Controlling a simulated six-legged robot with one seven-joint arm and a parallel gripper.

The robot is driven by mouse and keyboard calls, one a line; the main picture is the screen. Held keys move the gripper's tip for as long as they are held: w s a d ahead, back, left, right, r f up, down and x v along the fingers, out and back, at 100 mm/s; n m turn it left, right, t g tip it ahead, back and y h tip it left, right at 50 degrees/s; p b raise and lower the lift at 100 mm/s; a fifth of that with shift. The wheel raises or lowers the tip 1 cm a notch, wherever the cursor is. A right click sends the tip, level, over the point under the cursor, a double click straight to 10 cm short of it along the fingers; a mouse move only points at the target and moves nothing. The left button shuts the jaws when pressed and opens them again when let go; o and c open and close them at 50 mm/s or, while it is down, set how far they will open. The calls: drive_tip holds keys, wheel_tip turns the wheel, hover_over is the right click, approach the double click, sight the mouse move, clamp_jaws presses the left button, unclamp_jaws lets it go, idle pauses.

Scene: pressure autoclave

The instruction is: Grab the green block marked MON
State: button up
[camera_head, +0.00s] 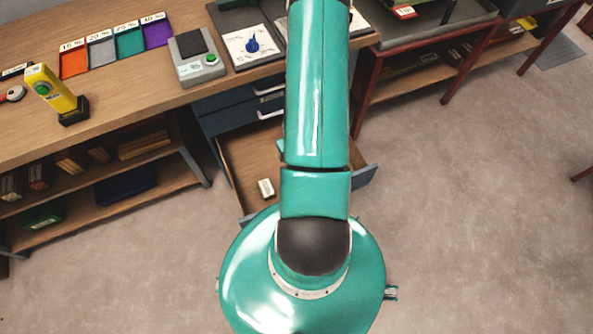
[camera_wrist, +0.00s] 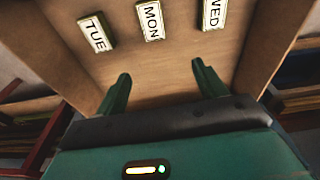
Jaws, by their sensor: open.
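The block marked MON (camera_wrist: 151,20) lies in the wooden drawer, near the top middle of the wrist view. Its face is pale with dark letters and its edges look olive; I cannot make out a clear green. The block marked TUE (camera_wrist: 96,32) lies to its left and the block marked WED (camera_wrist: 214,13), cut by the top edge, to its right. My gripper (camera_wrist: 161,70) is open and empty, its two green fingers apart, with MON beyond the fingertips and roughly between them. In the head view my arm hides the gripper and most of the drawer's contents.
The open drawer (camera_head: 240,160) shows one pale block (camera_head: 266,188), its letters unreadable. Drawer walls flank my gripper. The wooden bench (camera_head: 130,95) above holds coloured trays (camera_head: 130,41), a grey device (camera_head: 198,60) and a yellow tool (camera_head: 50,88).

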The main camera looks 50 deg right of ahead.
drive_tip(key=f, duration=0.4)
drive_tip(key=s+f, duration=0.1)
drive_tip(key=f, duration=0.3)
drive_tip(key=s+f, duration=0.1)
drive_tip(key=f, duration=0.2)
drive_tip(key=shift+s+a+f, duration=0.1)
drive_tip(key=shift+f, duration=0.3)
drive_tip(key=shift+w+d+f, duration=0.1)
drive_tip(key=shift+w+f, duration=0.05)
drive_tip(key=shift+f, duration=0.85)
drive_tip(key=shift+w+d+f, duration=0.1)
drive_tip(key=shift+w+f, duration=0.05)
drive_tip(key=shift+f, duration=0.85)
drive_tip(key=shift+w+d+f, duration=0.1)
drive_tip(key=shift+w+f, duration=0.05)
drive_tip(key=shift+f, duration=0.85)
drive_tip(key=c, duration=1.1)
drive_tip(key=shift+r, duration=0.1)
